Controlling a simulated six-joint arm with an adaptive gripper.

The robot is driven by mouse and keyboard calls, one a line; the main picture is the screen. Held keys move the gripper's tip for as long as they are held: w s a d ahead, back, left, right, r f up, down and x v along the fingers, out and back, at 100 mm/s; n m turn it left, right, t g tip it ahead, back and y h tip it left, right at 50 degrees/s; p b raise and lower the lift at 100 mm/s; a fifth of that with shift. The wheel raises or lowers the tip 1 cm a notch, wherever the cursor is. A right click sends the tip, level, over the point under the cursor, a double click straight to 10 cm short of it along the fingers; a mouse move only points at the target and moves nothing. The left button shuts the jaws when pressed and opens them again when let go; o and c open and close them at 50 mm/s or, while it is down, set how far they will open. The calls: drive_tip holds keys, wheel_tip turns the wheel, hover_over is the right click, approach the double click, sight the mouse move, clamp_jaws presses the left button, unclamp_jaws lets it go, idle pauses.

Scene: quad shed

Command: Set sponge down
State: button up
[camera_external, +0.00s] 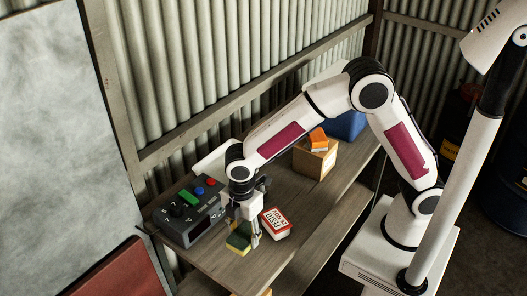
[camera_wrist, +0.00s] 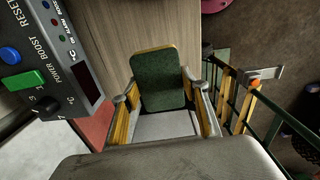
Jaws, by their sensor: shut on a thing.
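The sponge, with a dark green face and a yellow side, shows in the external view (camera_external: 238,241) near the left end of the wooden bench. My gripper (camera_external: 241,234) points down over it and is shut on it. In the wrist view the sponge (camera_wrist: 158,82) sits between the two fingertips of my gripper (camera_wrist: 160,92), green face towards the camera. Its underside is hidden, so I cannot tell whether it touches the bench top.
A control box (camera_external: 187,216) with coloured buttons stands left of my gripper. A white and red labelled packet (camera_external: 276,223) lies close on its right. Further back on the bench (camera_external: 245,262) are a cardboard box (camera_external: 314,162) with an orange item (camera_external: 318,141) and a blue object (camera_external: 346,125).

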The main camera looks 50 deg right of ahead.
drive_tip(key=shift+d+f, duration=0.1)
idle(0.5)
hover_over(246, 262)
drive_tip(key=shift+f, duration=3)
drive_tip(key=shift+f, duration=1.9)
drive_tip(key=shift+f, duration=0.1)
drive_tip(key=o, duration=0.7)
